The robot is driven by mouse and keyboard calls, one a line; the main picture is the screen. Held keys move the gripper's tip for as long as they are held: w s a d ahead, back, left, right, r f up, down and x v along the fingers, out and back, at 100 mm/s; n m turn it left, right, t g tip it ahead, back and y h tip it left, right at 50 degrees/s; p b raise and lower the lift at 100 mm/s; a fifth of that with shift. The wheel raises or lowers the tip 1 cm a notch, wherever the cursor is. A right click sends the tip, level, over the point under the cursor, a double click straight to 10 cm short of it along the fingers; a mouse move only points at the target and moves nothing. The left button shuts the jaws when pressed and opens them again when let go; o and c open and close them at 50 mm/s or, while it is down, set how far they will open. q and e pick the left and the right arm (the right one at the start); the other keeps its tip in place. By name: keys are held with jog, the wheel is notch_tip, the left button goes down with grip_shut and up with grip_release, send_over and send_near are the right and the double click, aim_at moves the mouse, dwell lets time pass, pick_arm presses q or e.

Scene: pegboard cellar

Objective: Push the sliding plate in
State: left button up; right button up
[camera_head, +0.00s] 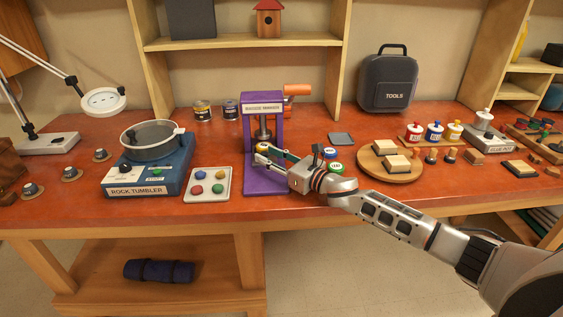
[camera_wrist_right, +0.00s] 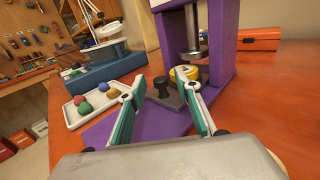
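The badge maker (camera_head: 249,130) is a purple press with a metal ram, standing upright on the bench; its frame also shows in the right wrist view (camera_wrist_right: 222,45). The dark sliding plate (camera_wrist_right: 173,100) lies low on the purple base, with a black knob (camera_wrist_right: 161,87) at its near end and a yellow disc (camera_wrist_right: 187,72) behind the knob, close to the ram. My right gripper (camera_head: 264,155) is open at the front of the press, its fingers on either side of the knob with gaps visible. The gripper hides much of the plate in the head view. My left gripper is not in view.
A white tray of coloured balls (camera_head: 208,184) and the rock tumbler (camera_head: 148,177) stand left of the press. Button badges (camera_head: 335,167) and a round wooden board (camera_head: 391,174) lie to its right.

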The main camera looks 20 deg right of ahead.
jog(key=v, duration=1.1)
jog(key=shift+s, duration=0.15)
jog(key=shift+c, duration=0.2)
